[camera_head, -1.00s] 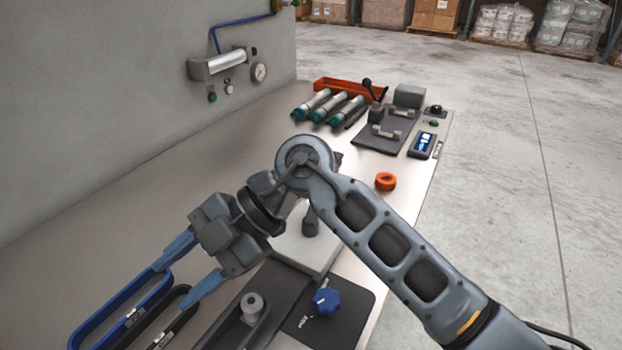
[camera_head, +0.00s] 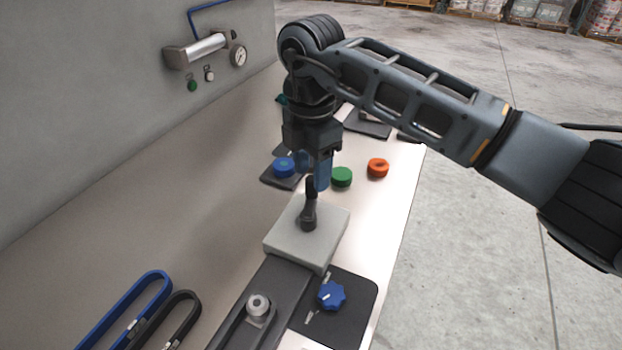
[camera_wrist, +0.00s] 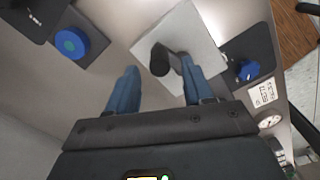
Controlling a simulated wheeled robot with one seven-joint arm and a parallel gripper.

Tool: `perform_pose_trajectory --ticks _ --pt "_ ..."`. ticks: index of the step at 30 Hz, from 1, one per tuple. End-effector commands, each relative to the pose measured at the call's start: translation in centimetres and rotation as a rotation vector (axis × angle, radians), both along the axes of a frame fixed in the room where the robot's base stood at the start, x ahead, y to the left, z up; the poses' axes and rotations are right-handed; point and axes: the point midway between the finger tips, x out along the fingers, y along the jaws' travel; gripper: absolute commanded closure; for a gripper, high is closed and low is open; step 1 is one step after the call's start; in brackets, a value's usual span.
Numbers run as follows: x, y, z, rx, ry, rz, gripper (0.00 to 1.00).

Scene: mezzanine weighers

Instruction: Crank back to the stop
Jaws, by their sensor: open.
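The crank (camera_head: 308,216) is a dark arm with an upright black handle on a pale grey block (camera_head: 290,240). My gripper (camera_head: 314,178) points down with its blue fingers close above the handle. The near finger overlaps the handle's top in the head view, so I cannot tell whether they touch. The stop cannot be made out.
A blue knob (camera_head: 331,295) sits on a black plate right of the slotted rail (camera_head: 275,292). Blue (camera_head: 284,167), green (camera_head: 341,177) and orange (camera_head: 377,168) round pieces lie behind the crank. Blue and black loops (camera_head: 140,305) lie at front left. The bench's left middle is clear.

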Motion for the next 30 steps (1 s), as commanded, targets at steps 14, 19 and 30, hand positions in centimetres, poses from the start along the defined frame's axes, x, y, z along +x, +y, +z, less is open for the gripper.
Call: perform_pose_trajectory --ticks 14,19,30 --pt "-0.1 0.1 -3.6 0.001 0.0 0.003 0.49" --pt "-0.1 0.1 -3.6 0.001 0.0 0.003 0.52" --pt "-0.1 0.1 -3.6 0.001 0.0 0.003 0.87"
